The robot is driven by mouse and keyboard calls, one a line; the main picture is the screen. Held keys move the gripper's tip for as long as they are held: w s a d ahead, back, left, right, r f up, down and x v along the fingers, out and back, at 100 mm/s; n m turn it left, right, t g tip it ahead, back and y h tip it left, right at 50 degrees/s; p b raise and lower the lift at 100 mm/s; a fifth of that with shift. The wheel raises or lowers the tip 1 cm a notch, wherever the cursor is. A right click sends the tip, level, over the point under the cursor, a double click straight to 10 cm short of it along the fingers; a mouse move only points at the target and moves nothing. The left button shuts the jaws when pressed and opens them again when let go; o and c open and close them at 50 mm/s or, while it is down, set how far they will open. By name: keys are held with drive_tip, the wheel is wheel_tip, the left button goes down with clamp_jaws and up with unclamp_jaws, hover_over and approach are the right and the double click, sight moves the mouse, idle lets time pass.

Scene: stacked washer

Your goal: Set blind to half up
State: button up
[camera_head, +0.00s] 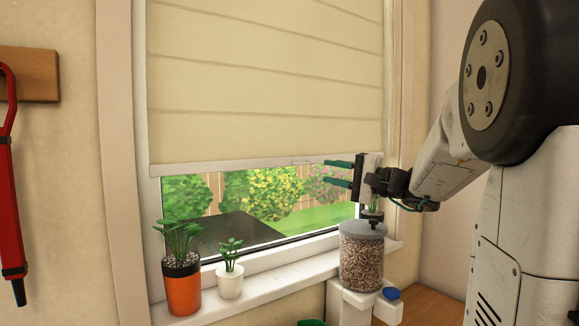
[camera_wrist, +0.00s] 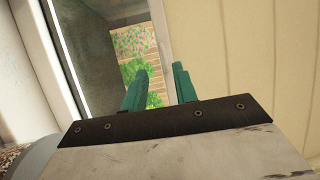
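The cream blind (camera_head: 265,85) hangs over the window, covering its upper part. Its pale bottom rail (camera_head: 235,164) crosses above the lower glass. My gripper (camera_head: 326,172) is at the right end of the rail, its two green fingers apart, one above the other. The upper finger is at about rail height and the lower one is below it, in front of the glass. In the wrist view the blind (camera_wrist: 235,50) fills the right side, and my gripper (camera_wrist: 161,72) shows its fingers parted with no object between them. I cannot tell whether a finger touches the rail.
On the sill (camera_head: 260,284) stand an orange-potted plant (camera_head: 183,288) and a white-potted plant (camera_head: 230,283). A lidded glass jar (camera_head: 361,262) is below my gripper, with another plant behind it. A blue cap (camera_head: 391,293) lies by the jar. A red tool (camera_head: 10,190) hangs at left.

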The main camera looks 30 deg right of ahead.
sight(301, 140)
drive_tip(key=d+x, duration=0.1)
drive_tip(key=x, duration=0.6)
drive_tip(key=shift+w+r, duration=0.3)
drive_tip(key=shift+w, duration=0.05)
drive_tip(key=shift+a, duration=0.1)
clamp_jaws()
